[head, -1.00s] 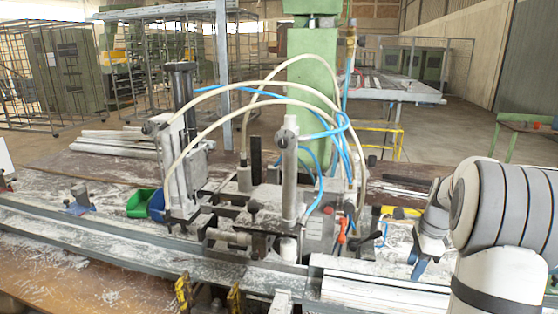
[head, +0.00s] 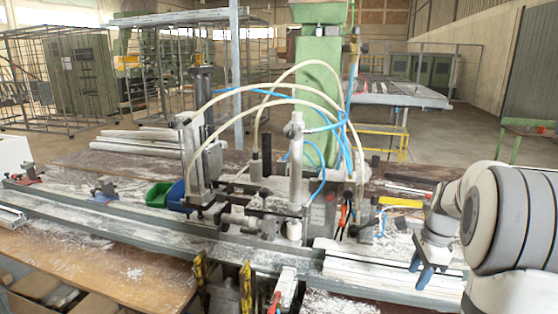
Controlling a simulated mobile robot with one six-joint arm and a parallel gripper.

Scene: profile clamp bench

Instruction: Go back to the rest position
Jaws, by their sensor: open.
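My gripper (head: 421,272) is at the lower right of the head view, at the end of my white and grey arm. Its two blue fingers point down and stand apart, with nothing seen between them. They are over or just beside the right end of the white profiles (head: 375,268) on the bench. I cannot tell whether they touch anything. The clamp machine (head: 296,185), with its upright cylinders and pale and blue hoses, stands left of my gripper.
A long metal rail (head: 120,222) runs along the bench front. Green (head: 158,194) and blue (head: 177,196) bins stand left of the machine. Yellow-black clamps (head: 246,288) rise at the front edge. A yellow object (head: 400,202) lies behind my gripper. White bars (head: 135,140) lie at back left.

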